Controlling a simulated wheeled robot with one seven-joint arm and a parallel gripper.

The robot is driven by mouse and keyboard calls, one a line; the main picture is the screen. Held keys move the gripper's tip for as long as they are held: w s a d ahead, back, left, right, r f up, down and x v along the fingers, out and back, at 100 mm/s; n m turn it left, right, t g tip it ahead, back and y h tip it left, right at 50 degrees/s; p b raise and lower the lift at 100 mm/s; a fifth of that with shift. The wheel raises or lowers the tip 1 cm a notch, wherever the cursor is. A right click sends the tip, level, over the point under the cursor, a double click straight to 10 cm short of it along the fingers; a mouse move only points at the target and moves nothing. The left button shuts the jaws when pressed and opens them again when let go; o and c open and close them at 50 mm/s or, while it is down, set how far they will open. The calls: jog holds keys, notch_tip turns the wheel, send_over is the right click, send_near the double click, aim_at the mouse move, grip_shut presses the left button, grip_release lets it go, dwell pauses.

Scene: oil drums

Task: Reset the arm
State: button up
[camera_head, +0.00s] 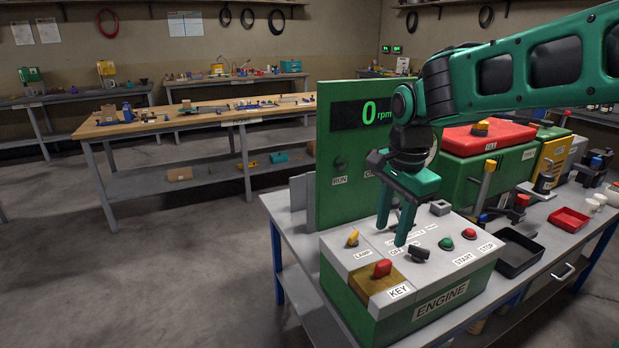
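My arm (520,68) is green with black joints and reaches in from the upper right. My gripper (391,236) points down over the engine control box (425,308), a green box with a light grey top. Its two green fingers are apart with nothing visible between them. The fingertips are between the yellow lamp switch (352,238) and a black knob (419,253). I cannot tell whether they touch the panel. A red key switch (382,268) is at the front left of the box, and green (446,243) and red (469,233) buttons are at its right.
A green upright panel with a display (362,113) reading 0 rpm stands behind the gripper. A red-lidded green box (488,137), a black tray (519,252) and a red tray (568,219) are to the right. Open floor (150,270) lies left of the bench.

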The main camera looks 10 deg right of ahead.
jog(key=s+d+f+n, duration=0.3)
jog(key=s+d, duration=0.5)
jog(key=s, duration=0.3)
jog(key=s+d+f+n+g, duration=0.1)
jog(key=s+d+f+n, duration=0.2)
jog(key=s+d, duration=0.5)
jog(key=s+n, duration=0.1)
jog(key=s, duration=0.3)
jog(key=shift+f+n, duration=0.4)
jog(key=shift+w+d, duration=0.1)
jog(key=shift+w, duration=0.05)
jog(key=shift+w+f, duration=0.3)
jog(key=shift+w, duration=0.3)
jog(key=shift+c, duration=0.7)
jog(key=shift+s, duration=0.1)
